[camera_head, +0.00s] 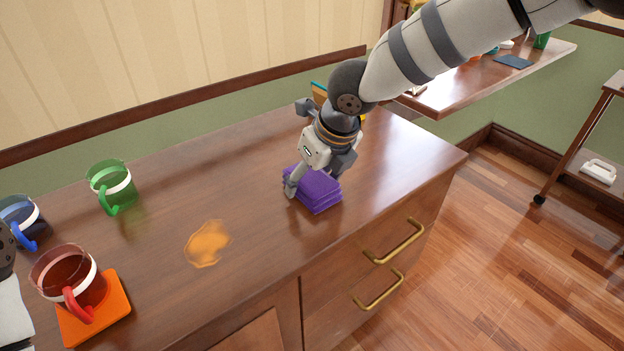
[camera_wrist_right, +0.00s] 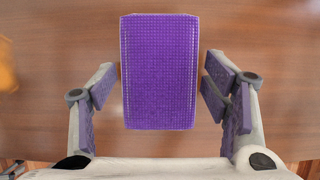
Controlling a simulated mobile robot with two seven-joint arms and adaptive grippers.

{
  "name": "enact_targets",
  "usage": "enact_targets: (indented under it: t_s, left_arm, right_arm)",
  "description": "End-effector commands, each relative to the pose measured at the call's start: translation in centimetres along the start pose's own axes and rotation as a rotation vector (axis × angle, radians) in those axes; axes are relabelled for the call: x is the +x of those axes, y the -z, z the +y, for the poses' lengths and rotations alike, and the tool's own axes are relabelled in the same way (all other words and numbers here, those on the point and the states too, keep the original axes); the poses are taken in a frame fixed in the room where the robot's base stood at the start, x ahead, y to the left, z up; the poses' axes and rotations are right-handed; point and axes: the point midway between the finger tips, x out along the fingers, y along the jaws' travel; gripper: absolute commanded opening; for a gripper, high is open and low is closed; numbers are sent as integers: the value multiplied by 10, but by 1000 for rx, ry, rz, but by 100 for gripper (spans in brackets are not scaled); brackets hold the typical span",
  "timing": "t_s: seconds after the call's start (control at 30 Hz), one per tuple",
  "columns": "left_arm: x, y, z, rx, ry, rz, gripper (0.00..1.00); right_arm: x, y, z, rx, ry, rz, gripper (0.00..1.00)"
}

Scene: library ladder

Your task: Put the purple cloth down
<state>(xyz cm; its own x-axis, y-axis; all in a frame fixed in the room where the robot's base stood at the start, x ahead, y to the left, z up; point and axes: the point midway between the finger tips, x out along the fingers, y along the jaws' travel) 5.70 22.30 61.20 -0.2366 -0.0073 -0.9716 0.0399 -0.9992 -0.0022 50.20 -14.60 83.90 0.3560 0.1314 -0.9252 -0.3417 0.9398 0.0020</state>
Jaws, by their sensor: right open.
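The purple cloth (camera_head: 316,189) is a folded stack lying on the wooden cabinet top, near its front edge. My right gripper (camera_head: 316,180) is directly over it, pointing down. In the right wrist view the cloth (camera_wrist_right: 160,72) lies between the two fingers of my right gripper (camera_wrist_right: 172,95), with a gap on each side. The fingers are open and hold nothing. The far finger is partly hidden in the head view.
An orange spill (camera_head: 207,243) lies on the cabinet top (camera_head: 250,190) left of the cloth. A green mug (camera_head: 111,187), a blue mug (camera_head: 22,222) and a red mug (camera_head: 72,278) on an orange coaster (camera_head: 112,315) stand at the left. Brass handles (camera_head: 394,241) project from the drawers.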

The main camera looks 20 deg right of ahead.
Motion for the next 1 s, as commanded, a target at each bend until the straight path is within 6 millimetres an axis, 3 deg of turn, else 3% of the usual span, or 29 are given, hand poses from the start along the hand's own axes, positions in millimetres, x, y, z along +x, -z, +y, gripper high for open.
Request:
enact_targets:
  t_s: [0.03,0.2,0.4,0.53,1.0]
  left_arm:
    - [-6,4,0,0,-1,18,93]
    - [-20,13,1,1,-2,61,93]
    - [-28,18,1,1,-3,89,93]
    - [-29,19,1,1,-4,93,93]
    - [-28,19,1,1,-4,90,93]
  right_arm:
    - [-18,-3,0,0,1,-11,69]
    - [-70,-4,0,1,2,-19,69]
    - [-110,-3,0,-1,2,-13,69]
    - [-117,-1,0,-1,1,-6,69]
    - [-116,0,0,-1,0,-3,69]
